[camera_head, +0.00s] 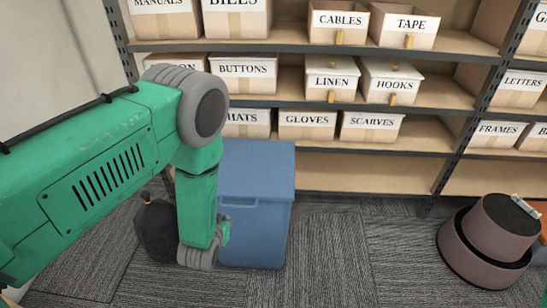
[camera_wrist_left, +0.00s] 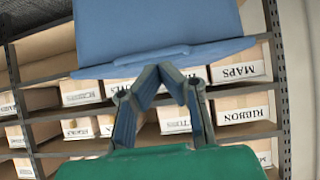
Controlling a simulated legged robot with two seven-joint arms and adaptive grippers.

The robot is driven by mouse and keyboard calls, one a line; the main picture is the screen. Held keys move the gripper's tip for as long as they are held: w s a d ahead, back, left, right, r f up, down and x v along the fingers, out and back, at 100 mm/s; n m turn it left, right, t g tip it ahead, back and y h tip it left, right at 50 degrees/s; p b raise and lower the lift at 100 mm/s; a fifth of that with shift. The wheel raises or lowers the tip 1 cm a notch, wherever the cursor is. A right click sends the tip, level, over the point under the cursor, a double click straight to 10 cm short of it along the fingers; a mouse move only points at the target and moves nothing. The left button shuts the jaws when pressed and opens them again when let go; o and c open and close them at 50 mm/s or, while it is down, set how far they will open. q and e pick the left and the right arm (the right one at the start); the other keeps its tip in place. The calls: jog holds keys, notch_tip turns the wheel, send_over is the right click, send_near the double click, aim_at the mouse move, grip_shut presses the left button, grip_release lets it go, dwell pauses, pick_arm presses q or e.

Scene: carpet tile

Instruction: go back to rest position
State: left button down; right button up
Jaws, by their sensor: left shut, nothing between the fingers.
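My left arm comes in from the left in the head view and hangs down in front of a blue lidded bin (camera_head: 262,215). My left gripper (camera_head: 224,232) is partly hidden by its own wrist, at the front left of the bin. In the left wrist view its two fingers (camera_wrist_left: 172,72) come together at the tips with nothing between them. The blue bin (camera_wrist_left: 160,25) fills the top of that view, just past the fingertips; I cannot tell whether they touch it. My right gripper is not in view.
Shelves (camera_head: 360,165) with several labelled boxes, such as GLOVES (camera_head: 307,122), stand behind the bin. A dark rounded object (camera_head: 157,232) is left of the wrist. A round brownish object (camera_head: 487,245) sits at the right. The carpet (camera_head: 350,260) between is clear.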

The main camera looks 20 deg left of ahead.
pick_arm(q)
jog(key=s+d+r+m+g+h, duration=0.1)
jog(key=s+g, duration=0.9)
jog(key=s, duration=2)
jog(key=shift+s+d+m+h, duration=0.2)
jog(key=shift+d+m+h, duration=0.6)
jog(key=shift+d+m, duration=0.35)
jog(key=shift+w+r, duration=0.1)
